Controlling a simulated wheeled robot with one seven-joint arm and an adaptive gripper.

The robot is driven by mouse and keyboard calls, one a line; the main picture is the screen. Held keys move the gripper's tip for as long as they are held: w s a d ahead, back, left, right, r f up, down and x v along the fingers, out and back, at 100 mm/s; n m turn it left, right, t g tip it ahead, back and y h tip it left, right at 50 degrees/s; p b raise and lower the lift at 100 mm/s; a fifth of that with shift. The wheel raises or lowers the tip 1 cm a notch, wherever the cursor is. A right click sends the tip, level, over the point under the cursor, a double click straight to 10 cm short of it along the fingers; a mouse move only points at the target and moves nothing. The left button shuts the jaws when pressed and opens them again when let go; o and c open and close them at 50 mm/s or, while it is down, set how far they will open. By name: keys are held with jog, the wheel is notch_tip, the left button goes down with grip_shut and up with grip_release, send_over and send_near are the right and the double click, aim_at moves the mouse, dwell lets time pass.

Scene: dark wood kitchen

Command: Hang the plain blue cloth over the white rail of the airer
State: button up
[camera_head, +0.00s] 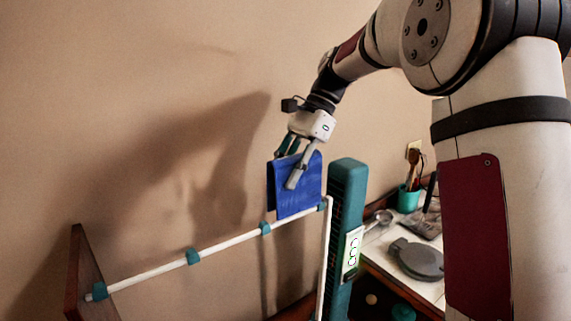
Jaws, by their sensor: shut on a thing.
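The plain blue cloth (298,192) hangs from my gripper (292,168) in the head view. My gripper is shut on the upper part of the cloth and points downward. The white rail (228,243) of the airer runs from the lower left up to a corner at the right, with several teal clips on it. The cloth is at the right end of the rail, and its lower edge appears at the rail's height. I cannot tell whether the cloth touches the rail or lies in front of or behind it.
A teal column (345,190) with a display stands just right of the rail's corner. A brown wooden board (82,270) is at the rail's left end. A counter at the right holds a grey round object (416,260) and a teal utensil cup (409,199).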

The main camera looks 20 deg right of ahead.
aim_at(288, 222)
notch_tip(288, 222, down, 14)
jog(key=shift+r, duration=0.25)
dwell(1.1)
jog(key=o, duration=1.2)
jog(key=shift+o, duration=0.2)
